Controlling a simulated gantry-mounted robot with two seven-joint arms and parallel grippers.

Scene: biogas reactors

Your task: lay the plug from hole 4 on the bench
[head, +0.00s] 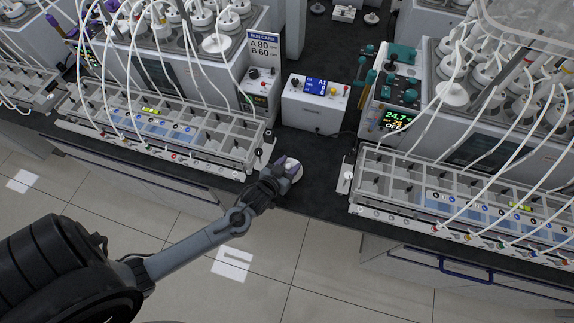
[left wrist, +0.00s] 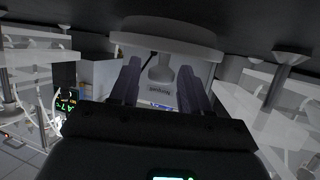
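A white plug (head: 296,167) with a round disc and a narrower stem is on the dark bench (head: 318,180) near its front edge, between the two reactor stations. In the left wrist view, which looks upside down, the plug's disc (left wrist: 168,36) is against the dark bench surface, and its stem points away from it. My left gripper (head: 286,170) is at the plug. Its two purple fingers (left wrist: 160,78) stand apart on either side of the stem, with a visible gap on each side. The gripper partly hides the plug in the head view. My right gripper is not in view.
Long divided racks stand left (head: 168,140) and right (head: 440,205) of the plug, with white tubes running to the reactors. A white box with a blue display (head: 314,104) stands behind. A run card (head: 263,53) reads A 80, B 60. Bare bench lies right of the plug.

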